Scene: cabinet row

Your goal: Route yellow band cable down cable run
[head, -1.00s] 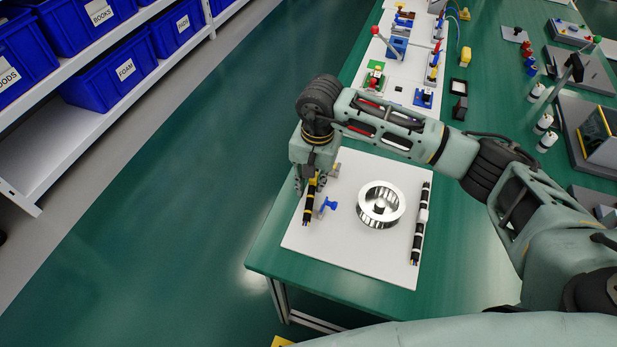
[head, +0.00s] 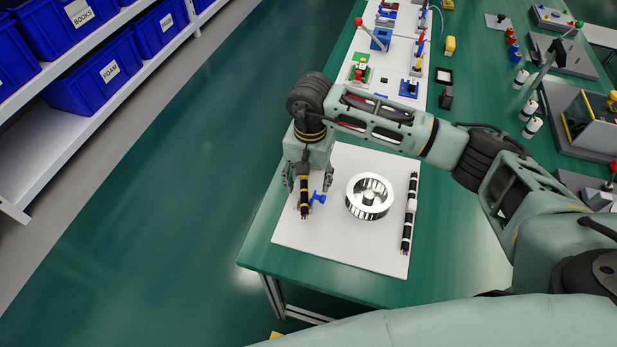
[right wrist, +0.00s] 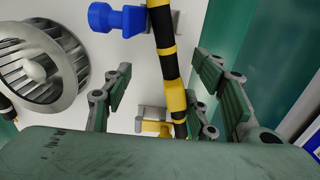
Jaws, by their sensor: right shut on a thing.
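The yellow band cable (head: 304,193) is a short black cable with yellow bands, over the left part of a white board (head: 300,241). My right gripper (head: 308,185) is above it, pointing down, with a finger on each side, shut on the cable. In the right wrist view the cable (right wrist: 168,62) runs between the fingers, close beside a blue piece (right wrist: 118,18). A small grey and yellow clip (right wrist: 152,122) shows next to the cable, partly hidden. I cannot tell whether the cable touches the board. My left gripper is not in view.
A silver fan wheel (head: 369,197) sits mid-board, right of the gripper. A black cable with white bands (head: 410,214) lies near the board's right edge. Several fixtures stand on the green table (head: 460,260) farther back. Blue bins (head: 95,80) are on a shelf at left.

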